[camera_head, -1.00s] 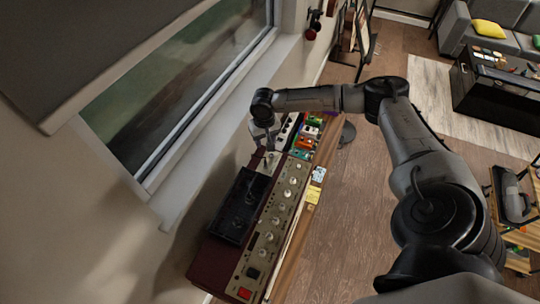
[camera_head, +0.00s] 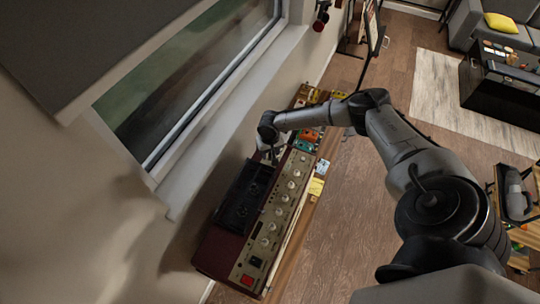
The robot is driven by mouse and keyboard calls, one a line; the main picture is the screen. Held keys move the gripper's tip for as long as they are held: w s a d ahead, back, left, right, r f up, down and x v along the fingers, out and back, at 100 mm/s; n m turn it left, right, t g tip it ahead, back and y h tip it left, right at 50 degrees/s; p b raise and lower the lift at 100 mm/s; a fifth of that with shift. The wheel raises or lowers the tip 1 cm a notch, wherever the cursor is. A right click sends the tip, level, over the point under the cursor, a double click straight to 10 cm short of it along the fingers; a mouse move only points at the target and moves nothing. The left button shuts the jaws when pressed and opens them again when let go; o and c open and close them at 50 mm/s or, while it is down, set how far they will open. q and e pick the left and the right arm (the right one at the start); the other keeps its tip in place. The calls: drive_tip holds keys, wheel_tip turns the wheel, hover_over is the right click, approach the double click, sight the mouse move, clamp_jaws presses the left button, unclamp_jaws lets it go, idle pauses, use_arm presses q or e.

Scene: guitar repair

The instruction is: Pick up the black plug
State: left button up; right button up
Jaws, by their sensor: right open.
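My right arm reaches in from the right, and its gripper (camera_head: 274,157) points down at the far end of the maroon amplifier (camera_head: 218,250). The fingers are small and partly hidden by the wrist, close to the amplifier's far top edge. The gripper is open. I cannot make out a black plug in this view; it may be too small or hidden by the gripper. My left gripper is not in view.
A black panel (camera_head: 243,197) lies on the amplifier, beside its knobbed face (camera_head: 278,215). Several coloured pedals (camera_head: 308,136) stand beyond it. A window ledge (camera_head: 215,130) runs along the left. Wooden floor (camera_head: 345,225) is open to the right.

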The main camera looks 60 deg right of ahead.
drive_tip(key=shift+f, duration=0.9)
drive_tip(key=shift+c, duration=0.3)
clamp_jaws()
